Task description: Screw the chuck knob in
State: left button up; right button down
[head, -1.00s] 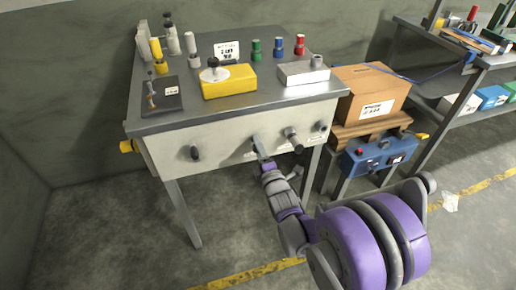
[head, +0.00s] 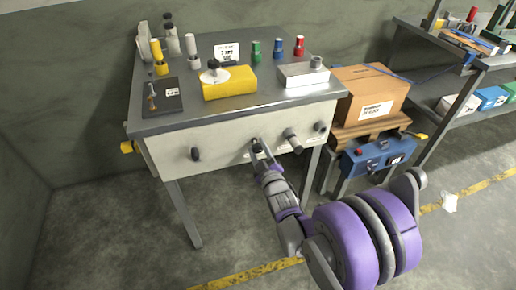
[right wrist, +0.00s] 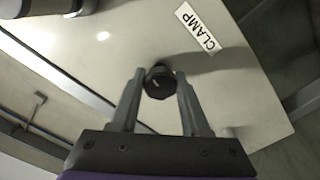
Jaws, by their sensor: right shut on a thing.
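My right gripper (head: 260,150) is at the front panel (head: 225,143) of the metal workbench, shut on a black knob. In the right wrist view, the black round knob (right wrist: 159,82) sits between the two fingertips of the right gripper (right wrist: 158,92), with a light mark on its face. A label reading CLAMP (right wrist: 198,28) is on the panel close to this knob. Another dark knob (head: 195,154) is further left on the panel. No label reading chuck is legible. My left gripper is not in view.
A grey cylinder (head: 292,140) and a small knob (head: 320,127) stick out of the panel right of my gripper. A yellow block (head: 230,84) and a grey block (head: 303,75) lie on the bench top. A cardboard box (head: 370,95) stands to the right.

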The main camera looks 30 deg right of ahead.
jog(key=m, duration=0.4)
jog(key=shift+m+p, duration=0.3)
jog(key=m+p, duration=0.1)
jog(key=m, duration=0.4)
jog(key=shift+m, duration=0.3)
jog(key=m+p, duration=0.1)
jog(key=m, duration=0.9)
jog(key=shift+p, duration=0.35)
jog(key=m+p, duration=0.1)
jog(key=m, duration=0.9)
jog(key=shift+p, duration=0.4)
jog(key=m, duration=0.4)
jog(key=shift+f+p, duration=0.1)
jog(key=shift+p, duration=0.3)
jog(key=m, duration=0.5)
jog(key=shift+p, duration=0.35)
